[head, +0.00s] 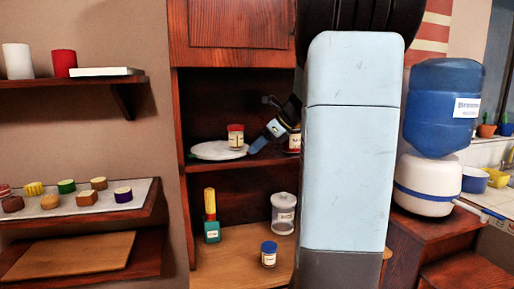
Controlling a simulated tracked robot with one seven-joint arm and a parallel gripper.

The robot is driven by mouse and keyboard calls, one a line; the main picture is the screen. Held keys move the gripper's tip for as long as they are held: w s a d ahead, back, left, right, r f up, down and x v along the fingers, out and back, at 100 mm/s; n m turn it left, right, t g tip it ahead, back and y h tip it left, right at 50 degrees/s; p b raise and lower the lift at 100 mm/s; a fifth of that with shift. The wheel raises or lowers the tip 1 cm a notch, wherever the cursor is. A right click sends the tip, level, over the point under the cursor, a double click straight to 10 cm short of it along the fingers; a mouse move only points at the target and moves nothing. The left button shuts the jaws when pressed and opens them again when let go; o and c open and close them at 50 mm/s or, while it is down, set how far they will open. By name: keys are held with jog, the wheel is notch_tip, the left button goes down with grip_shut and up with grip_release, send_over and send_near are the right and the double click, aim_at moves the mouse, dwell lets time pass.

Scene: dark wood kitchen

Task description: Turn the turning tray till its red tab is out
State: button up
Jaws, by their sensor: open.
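The turning tray (211,152) is a flat white disc on the middle shelf of the dark wood cabinet. A small jar with a red lid (236,137) stands upright on or at its right part. A second red-lidded jar (294,143) shows partly behind my arm; I cannot tell whether it is on the tray. I see no red tab on the visible edge. My gripper (257,126) is open, just right of the first jar and reaching toward the tray's right side. I cannot tell whether a finger touches the tray. My arm hides what lies to the right.
The shelf below holds a green and yellow bottle (211,218), a clear jar (283,214) and a blue-lidded jar (269,254). The cabinet's left side wall (181,170) and upper door (237,28) bound the opening. A water dispenser (440,130) stands at right.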

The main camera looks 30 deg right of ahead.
jog(key=shift+w+a+f, duration=0.25)
jog(key=shift+f, duration=0.1)
grip_shut()
dwell(0.3)
